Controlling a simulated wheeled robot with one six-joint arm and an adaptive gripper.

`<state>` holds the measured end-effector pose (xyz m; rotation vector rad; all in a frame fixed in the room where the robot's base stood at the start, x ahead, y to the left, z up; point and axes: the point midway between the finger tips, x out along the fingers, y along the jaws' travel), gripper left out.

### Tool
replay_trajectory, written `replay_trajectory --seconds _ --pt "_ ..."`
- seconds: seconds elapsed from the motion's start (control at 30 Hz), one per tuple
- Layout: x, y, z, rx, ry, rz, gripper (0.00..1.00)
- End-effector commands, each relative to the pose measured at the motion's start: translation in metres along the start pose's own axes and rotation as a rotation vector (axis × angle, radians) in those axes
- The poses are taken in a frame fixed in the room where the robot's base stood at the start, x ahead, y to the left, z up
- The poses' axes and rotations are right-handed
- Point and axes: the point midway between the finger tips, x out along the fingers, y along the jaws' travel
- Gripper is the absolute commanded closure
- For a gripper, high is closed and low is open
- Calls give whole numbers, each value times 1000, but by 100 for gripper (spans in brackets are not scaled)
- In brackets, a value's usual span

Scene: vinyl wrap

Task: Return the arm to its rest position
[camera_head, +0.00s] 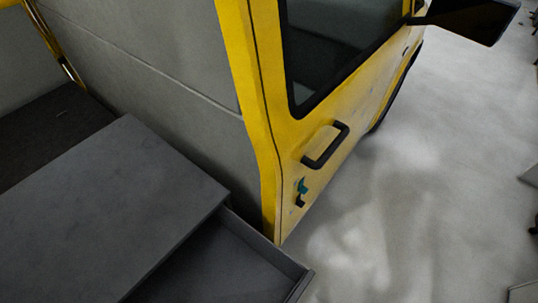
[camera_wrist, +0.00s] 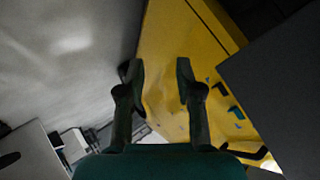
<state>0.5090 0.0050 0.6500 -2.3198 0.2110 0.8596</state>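My gripper (camera_wrist: 160,75) shows in the wrist view with its two dark fingers apart and nothing between them. Behind the fingers is the yellow vehicle door (camera_wrist: 172,40). My arm and gripper do not show in the head view. There, the yellow door (camera_head: 312,145) stands at the middle right, with a black handle (camera_head: 325,146) and a small teal and dark piece (camera_head: 302,187) below it. A teal piece (camera_wrist: 222,88) also shows on the yellow panel to the right of my fingers in the wrist view.
A dark grey cabinet top (camera_head: 110,205) fills the lower left of the head view. An open drawer (camera_head: 235,265) juts out beside the door. A black mirror (camera_head: 470,18) sticks out at the upper right. The pale floor (camera_head: 420,220) to the right is mostly clear.

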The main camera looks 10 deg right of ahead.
Motion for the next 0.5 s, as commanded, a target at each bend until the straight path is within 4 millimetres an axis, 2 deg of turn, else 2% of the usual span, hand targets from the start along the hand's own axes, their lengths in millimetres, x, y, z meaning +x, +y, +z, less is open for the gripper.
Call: replay_trajectory --seconds 0.03,0.27,0.5 --pt "-16 -1 0 -44 21 13 65" --pt "-84 -13 -25 -259 153 41 65" --pt "-155 -46 -62 -489 296 6 65"
